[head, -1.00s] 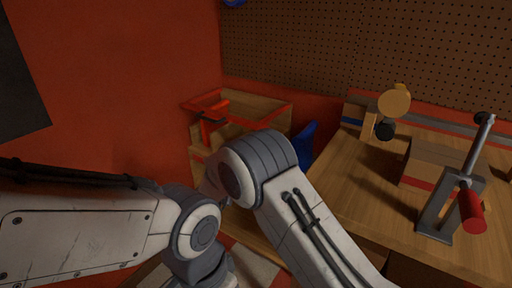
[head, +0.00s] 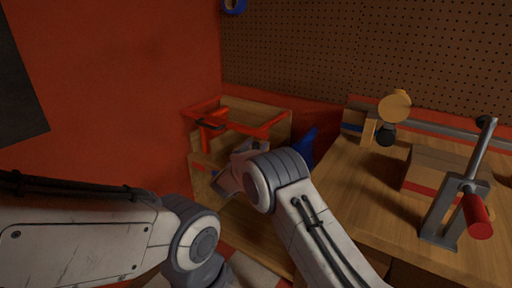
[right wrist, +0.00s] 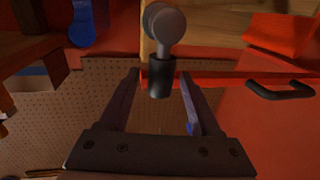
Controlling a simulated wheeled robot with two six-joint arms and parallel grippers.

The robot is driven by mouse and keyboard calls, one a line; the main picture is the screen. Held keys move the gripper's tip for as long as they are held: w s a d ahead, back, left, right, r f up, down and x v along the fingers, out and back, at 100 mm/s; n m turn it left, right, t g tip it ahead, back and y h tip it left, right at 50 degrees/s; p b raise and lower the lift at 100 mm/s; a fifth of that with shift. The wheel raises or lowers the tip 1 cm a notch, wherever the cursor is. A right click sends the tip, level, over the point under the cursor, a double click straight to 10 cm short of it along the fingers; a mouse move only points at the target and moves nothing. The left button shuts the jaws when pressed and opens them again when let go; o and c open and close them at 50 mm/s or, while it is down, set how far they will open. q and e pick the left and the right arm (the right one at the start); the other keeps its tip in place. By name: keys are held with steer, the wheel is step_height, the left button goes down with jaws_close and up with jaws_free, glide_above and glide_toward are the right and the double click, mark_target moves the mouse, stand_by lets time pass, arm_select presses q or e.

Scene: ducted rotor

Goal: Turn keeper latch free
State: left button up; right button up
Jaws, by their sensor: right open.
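A small lever piece with a grey round pivot and a dark cylindrical grip (right wrist: 160,75) stands in the middle of the right wrist view. It looks like the keeper latch, beside a narrow wooden edge. My right gripper (right wrist: 160,92) is open, with one finger on each side of the dark grip and gaps showing. I cannot tell how deep the grip sits between the fingers. In the head view my right gripper (head: 232,174) is partly hidden by its own arm, in front of the wooden box with red trim (head: 256,112). The left gripper is out of view.
A workbench (head: 340,195) stands at the right, with a lever stand with a red handle (head: 478,214), a wood block (head: 435,165) and a yellow disc (head: 394,106). A blue object (head: 304,147) is beside the box. A black handle (right wrist: 282,91) shows in the wrist view.

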jaws_close()
stand_by(1.4)
